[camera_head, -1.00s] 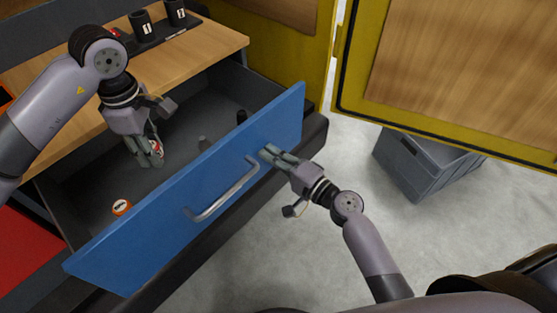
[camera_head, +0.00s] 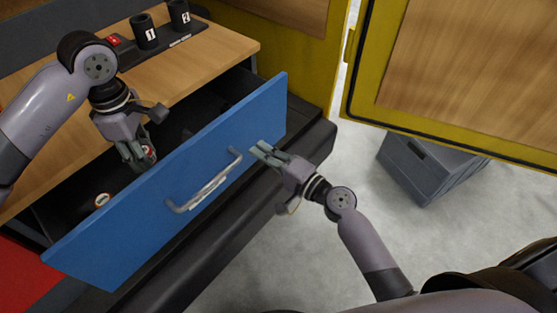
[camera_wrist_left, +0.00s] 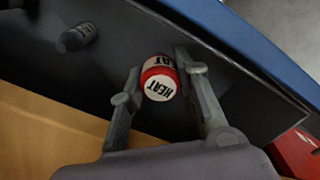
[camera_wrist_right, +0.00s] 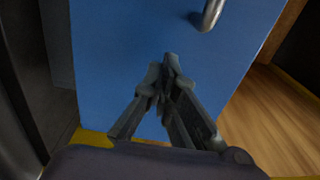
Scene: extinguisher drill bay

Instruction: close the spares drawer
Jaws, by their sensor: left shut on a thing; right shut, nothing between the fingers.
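The spares drawer's blue front (camera_head: 130,225) stands partly open below the wooden worktop, with a grey bar handle (camera_head: 205,186). My right gripper (camera_head: 260,150) is shut and empty, its fingertips at the right part of the front, beside the handle. In the right wrist view its fingertips (camera_wrist_right: 170,62) are against or very near the blue panel (camera_wrist_right: 115,50); contact is unclear. My left gripper (camera_head: 139,158) is shut on a red-and-white can marked HEAT (camera_wrist_left: 159,80), in the drawer opening between worktop and front.
The wooden worktop (camera_head: 200,65) carries black cups marked 1 (camera_head: 146,35) and 2 (camera_head: 179,16). A dark cylinder (camera_wrist_left: 77,37) lies in the drawer. A yellow-framed door (camera_head: 450,60) and a grey crate (camera_head: 425,165) stand at right. The floor in front is clear.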

